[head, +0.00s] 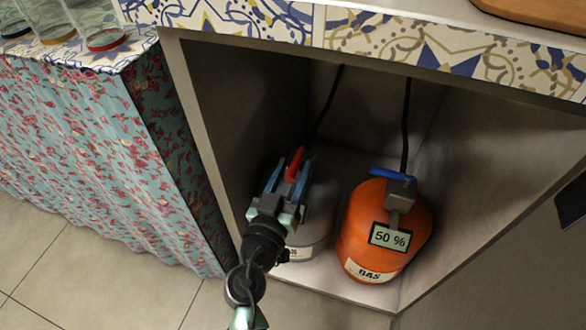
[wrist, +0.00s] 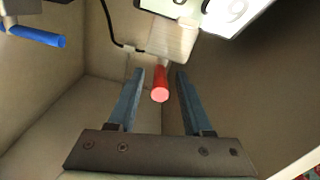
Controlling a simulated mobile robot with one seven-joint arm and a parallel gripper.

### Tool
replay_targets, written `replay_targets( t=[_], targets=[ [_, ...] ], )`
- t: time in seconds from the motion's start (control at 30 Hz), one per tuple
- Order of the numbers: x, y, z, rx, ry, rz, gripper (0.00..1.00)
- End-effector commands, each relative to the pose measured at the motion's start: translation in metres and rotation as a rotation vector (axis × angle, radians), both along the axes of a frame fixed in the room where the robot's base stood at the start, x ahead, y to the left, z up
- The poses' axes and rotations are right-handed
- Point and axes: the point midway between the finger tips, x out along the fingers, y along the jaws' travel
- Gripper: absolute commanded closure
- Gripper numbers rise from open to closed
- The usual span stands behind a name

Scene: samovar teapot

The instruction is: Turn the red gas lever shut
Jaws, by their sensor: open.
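The red gas lever (head: 294,164) sticks up above a grey gas bottle (head: 312,225) on the left inside the cabinet. In the wrist view the red lever (wrist: 160,84) points toward the camera from a pale metal valve block (wrist: 174,38). My gripper (head: 287,168) is at the lever, its two blue-grey fingers on either side of it. In the wrist view my gripper (wrist: 160,82) is open, with a gap between the lever and each finger. My gripper and wrist hide part of the grey bottle and its valve in the head view.
An orange gas bottle (head: 382,235) with a blue lever (head: 393,175) and a "50 %" sign (head: 390,237) stands close on the right. Black hoses (head: 407,125) run up behind. Cabinet walls enclose both sides, and the tiled counter (head: 400,42) overhangs above.

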Motion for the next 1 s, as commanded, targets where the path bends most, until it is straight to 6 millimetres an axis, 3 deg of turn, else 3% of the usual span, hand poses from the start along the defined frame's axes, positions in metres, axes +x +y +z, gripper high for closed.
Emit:
replay_targets(
  t=[0.3, 0.6, 1.0],
  targets=[
    [0.0027, -0.0008, -0.0002, 0.001, 0.001, 0.001, 0.5],
    [0.0025, -0.0007, -0.0001, 0.0, 0.001, 0.0, 1.0],
    [0.0023, -0.0007, -0.0002, 0.0, 0.001, 0.0, 1.0]
  ],
)
